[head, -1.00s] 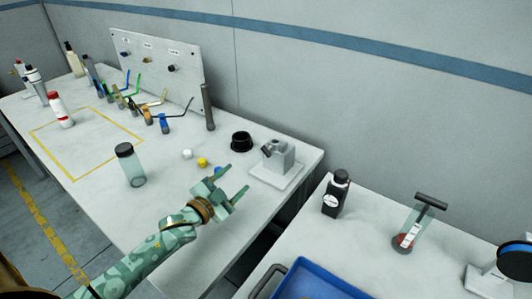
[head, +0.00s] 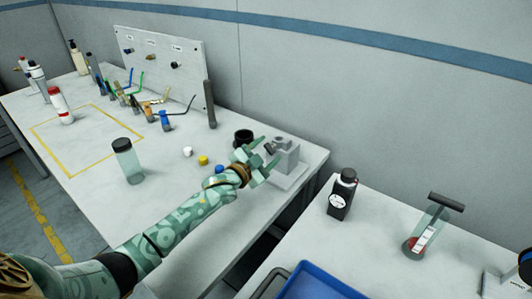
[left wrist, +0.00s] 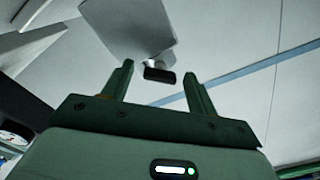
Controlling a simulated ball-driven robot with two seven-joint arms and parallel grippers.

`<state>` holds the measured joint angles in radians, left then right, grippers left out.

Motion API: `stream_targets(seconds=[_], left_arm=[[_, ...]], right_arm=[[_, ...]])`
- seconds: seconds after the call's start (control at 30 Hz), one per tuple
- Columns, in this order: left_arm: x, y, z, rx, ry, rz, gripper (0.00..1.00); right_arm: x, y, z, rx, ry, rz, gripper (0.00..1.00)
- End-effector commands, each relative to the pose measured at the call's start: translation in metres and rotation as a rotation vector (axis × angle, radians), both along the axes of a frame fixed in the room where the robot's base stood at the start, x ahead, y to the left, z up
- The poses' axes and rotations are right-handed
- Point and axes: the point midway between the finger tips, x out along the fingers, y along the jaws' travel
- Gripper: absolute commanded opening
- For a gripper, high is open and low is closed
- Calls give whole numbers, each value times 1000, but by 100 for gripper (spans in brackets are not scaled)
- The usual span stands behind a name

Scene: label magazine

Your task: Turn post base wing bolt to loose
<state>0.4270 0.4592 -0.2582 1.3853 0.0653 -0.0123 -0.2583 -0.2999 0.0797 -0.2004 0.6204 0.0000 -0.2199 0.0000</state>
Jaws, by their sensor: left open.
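The post base (head: 287,158) is a grey block on a pale plate near the right end of the left table. Its wing bolt (head: 269,148) is a small dark piece on the block's left side. In the left wrist view the wing bolt (left wrist: 160,75) shows dark, beyond and between the two fingers. My left gripper (head: 265,152) is open, with its fingers pointing at the post base and the bolt between or just past the tips. I cannot tell whether a finger touches it. My right gripper is not in view.
A black ring-shaped cup (head: 243,136) stands just behind my left gripper. A black bottle (head: 341,195) and a blue tray (head: 312,284) are on the right table, across a gap.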

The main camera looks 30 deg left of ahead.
Motion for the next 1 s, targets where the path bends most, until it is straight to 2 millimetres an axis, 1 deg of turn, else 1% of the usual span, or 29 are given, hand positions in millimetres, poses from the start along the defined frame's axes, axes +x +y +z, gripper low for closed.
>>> stream_targets(seconds=[0.03,0.07,0.1,0.17,0.4,0.57,0.77,1.0], left_arm=[[0,0,0,0,0,0,50],[0,0,0,0,0,0,42],[0,0,0,0,0,0,30],[0,0,0,0,0,0,14],[0,0,0,-8,1,0,14],[-1,0,1,-51,7,0,14],[-1,0,3,-167,23,0,14],[-1,0,4,-379,53,0,14]], right_arm=[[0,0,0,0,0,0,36],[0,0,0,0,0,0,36],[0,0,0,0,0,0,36],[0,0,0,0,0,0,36],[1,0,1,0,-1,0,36],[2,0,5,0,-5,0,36],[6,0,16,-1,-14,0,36],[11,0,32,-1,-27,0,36]])
